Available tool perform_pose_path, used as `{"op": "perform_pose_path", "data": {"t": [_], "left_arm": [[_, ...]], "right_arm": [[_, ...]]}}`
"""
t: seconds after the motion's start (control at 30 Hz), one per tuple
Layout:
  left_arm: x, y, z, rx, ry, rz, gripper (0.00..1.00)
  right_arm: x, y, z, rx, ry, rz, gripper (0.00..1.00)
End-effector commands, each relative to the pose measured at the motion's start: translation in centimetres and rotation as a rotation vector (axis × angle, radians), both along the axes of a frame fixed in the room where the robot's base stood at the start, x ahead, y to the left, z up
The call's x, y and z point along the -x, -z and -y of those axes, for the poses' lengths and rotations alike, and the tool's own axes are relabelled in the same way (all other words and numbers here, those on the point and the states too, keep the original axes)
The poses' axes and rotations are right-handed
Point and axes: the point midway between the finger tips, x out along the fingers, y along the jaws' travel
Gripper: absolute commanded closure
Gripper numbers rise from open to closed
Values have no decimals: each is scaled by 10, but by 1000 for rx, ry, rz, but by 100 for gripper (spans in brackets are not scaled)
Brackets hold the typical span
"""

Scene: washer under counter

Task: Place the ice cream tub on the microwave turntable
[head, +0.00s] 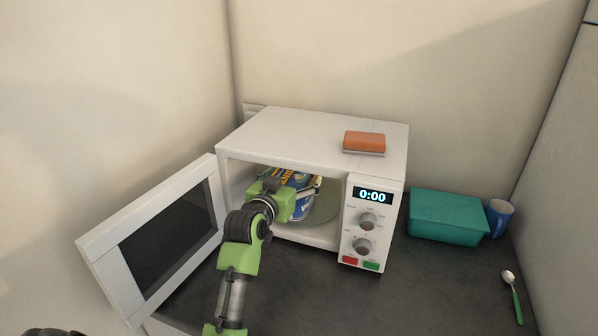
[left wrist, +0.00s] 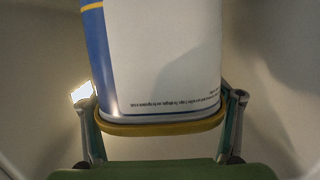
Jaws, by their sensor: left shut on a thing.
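The ice cream tub (head: 301,208), blue and white with a blue and yellow top, is inside the open microwave (head: 300,136). My left gripper (head: 279,200) reaches through the microwave opening and is shut on the tub. In the left wrist view the tub (left wrist: 160,60) fills the upper middle, with its yellow rim between the two fingers of the gripper (left wrist: 160,125). The turntable (head: 324,208) shows to the right of the tub. Whether the tub touches the turntable cannot be told. My right gripper is not in view.
The microwave door (head: 165,240) is swung open to the left. An orange and white sponge-like block (head: 364,142) lies on the microwave's top. A teal box (head: 447,217), a blue mug (head: 499,217) and a green-handled spoon (head: 514,297) are to the right on the dark counter (head: 430,290).

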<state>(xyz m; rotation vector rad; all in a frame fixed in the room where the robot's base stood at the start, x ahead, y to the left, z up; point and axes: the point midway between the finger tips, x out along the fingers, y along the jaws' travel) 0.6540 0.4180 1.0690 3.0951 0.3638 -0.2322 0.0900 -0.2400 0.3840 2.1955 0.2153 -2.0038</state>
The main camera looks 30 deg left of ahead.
Motion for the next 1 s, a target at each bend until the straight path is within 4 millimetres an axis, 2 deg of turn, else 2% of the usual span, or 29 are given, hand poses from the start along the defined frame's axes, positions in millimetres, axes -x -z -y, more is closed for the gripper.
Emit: {"op": "perform_pose_path", "data": {"t": [0.23, 0.47, 0.5, 0.6, 0.97, 1.0], "left_arm": [[-16, -4, -4, -3, 0, 8, 63], [-45, -5, -11, -2, 0, 7, 63], [-43, 4, -10, 0, 0, 2, 63], [-42, 11, -10, -1, 0, 4, 63], [-42, 15, -10, -1, 0, 6, 63], [-41, 18, -10, 0, 0, -1, 7]], "right_arm": [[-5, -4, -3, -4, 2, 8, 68], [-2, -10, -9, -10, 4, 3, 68], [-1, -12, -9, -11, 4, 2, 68], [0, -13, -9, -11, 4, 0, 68], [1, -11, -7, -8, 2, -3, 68], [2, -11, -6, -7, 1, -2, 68]]}}
